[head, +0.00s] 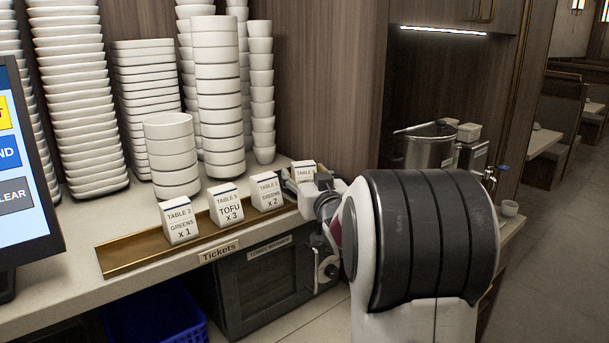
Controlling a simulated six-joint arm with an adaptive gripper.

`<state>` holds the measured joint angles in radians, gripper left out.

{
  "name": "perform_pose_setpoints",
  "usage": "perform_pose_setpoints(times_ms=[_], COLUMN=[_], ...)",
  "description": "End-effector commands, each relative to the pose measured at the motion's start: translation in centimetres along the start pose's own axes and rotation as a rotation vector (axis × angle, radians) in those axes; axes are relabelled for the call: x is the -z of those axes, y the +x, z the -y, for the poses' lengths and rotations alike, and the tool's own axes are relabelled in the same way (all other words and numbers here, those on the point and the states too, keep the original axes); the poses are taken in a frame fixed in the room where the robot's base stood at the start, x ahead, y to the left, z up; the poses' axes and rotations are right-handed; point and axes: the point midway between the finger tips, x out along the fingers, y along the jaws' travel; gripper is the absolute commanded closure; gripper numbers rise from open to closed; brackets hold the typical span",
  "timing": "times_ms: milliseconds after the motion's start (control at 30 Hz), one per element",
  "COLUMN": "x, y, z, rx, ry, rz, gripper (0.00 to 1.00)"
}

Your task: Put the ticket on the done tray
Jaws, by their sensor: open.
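Several white tent-shaped tickets stand in a row along a brass rail (125,261) labelled "Tickets". From left they are the "Table 3 Greens x 1" ticket (181,222), the "Table 1 Tofu x 3" ticket (228,206) and the "Table 2 Greens x 2" ticket (267,192). A further "Table" ticket (304,169) at the right end is partly hidden by my arm. My gripper (292,182) is small and partly hidden there, close to that ticket; contact cannot be judged. It is open. No tray marked done can be made out.
Tall stacks of white bowls (218,95) and plates (85,105) stand behind the rail. A screen (20,165) is at the left edge. A towel warmer (265,283) and a blue basket (160,318) are below. A steel pot (425,147) stands beyond my arm.

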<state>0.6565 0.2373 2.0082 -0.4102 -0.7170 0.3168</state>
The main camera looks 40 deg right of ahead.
Motion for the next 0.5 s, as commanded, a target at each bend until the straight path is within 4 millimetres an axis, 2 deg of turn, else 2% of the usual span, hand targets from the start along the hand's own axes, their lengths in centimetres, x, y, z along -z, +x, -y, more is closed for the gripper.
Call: perform_pose_setpoints(times_ms=[267, 500], x=[0.0, 0.0], y=[-2.5, -5.4], z=[-0.1, -0.1], rx=[-0.001, -0.001], ry=[0.000, -0.001], rz=[0.000, 0.000], gripper=[0.45, 0.45])
